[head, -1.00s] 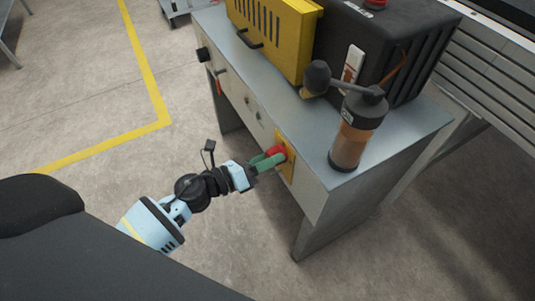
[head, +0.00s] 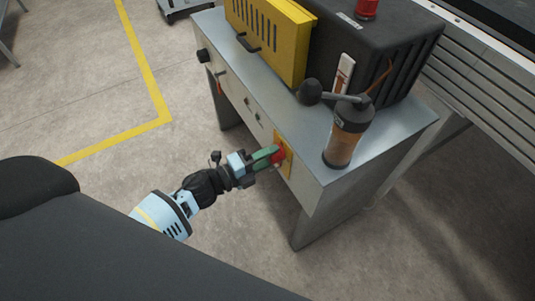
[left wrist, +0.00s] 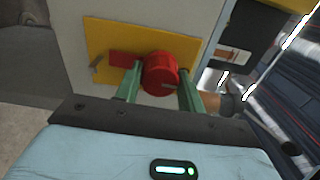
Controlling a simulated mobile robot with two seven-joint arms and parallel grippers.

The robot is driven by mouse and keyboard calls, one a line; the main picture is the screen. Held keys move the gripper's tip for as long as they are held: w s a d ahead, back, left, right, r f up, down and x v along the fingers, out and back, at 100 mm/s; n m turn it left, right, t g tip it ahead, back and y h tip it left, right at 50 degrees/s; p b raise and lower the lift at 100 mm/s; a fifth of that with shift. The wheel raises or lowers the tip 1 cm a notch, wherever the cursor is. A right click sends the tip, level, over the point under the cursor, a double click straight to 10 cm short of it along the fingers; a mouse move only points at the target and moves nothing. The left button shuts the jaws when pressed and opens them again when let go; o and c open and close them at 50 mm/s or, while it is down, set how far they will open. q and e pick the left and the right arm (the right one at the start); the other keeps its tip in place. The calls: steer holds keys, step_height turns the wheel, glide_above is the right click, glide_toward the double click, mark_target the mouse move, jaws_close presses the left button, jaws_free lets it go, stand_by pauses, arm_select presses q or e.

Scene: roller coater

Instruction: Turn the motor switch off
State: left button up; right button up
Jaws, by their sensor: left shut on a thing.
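The motor switch is a red rotary knob (head: 279,155) on a yellow plate (head: 286,165) on the front of the grey machine table. In the left wrist view the red knob (left wrist: 160,74) sits on the yellow plate (left wrist: 100,40), with a red bar reaching left from it. My left gripper (head: 270,153) has green fingers, one on each side of the knob, and is shut on it. In the left wrist view the gripper (left wrist: 159,70) straddles the knob. Its fingers hide part of the plate. My right gripper is not in view.
The grey table (head: 372,152) carries a yellow vented box (head: 270,35), a black housing (head: 385,55) and an amber cylinder (head: 345,140) with a ball-ended lever (head: 312,92). The floor left of the table is clear.

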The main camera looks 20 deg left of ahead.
arm_select(q)
steer(key=shift+n, duration=0.3)
stand_by(0.4)
steer(key=o, duration=1)
steer(key=v, duration=0.7)
steer(key=shift+s+a, duration=0.25)
steer(key=shift+s, duration=0.1)
